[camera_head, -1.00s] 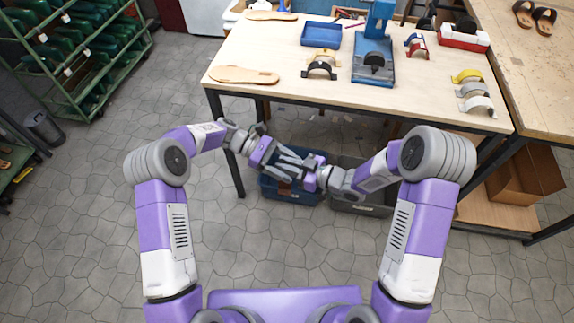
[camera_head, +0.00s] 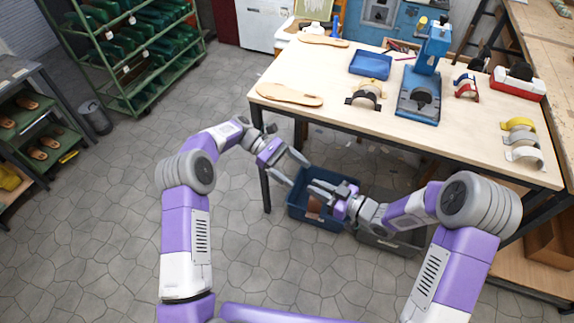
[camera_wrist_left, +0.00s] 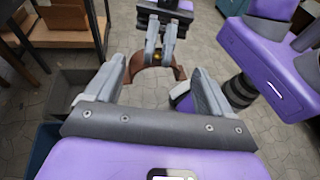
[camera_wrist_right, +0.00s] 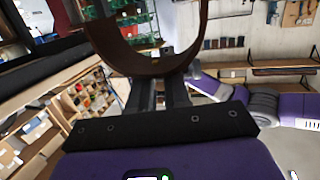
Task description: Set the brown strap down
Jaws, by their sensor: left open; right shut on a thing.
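The brown strap is a curved band. It shows in the left wrist view (camera_wrist_left: 152,78) and large across the right wrist view (camera_wrist_right: 150,62). My right gripper (camera_head: 316,188) is shut on it; the two fingers meet its curve in the right wrist view (camera_wrist_right: 160,92). My left gripper (camera_head: 296,171) is open and empty. In the head view the strap is hard to tell apart from what lies below the right gripper.
A blue bin (camera_head: 300,212) and a grey bin (camera_head: 392,243) stand on the floor below the table (camera_head: 330,72). On the table are an insole (camera_head: 290,95), a blue tray (camera_head: 370,65), a blue press (camera_head: 420,105) and several coloured straps on the right. The front middle is bare.

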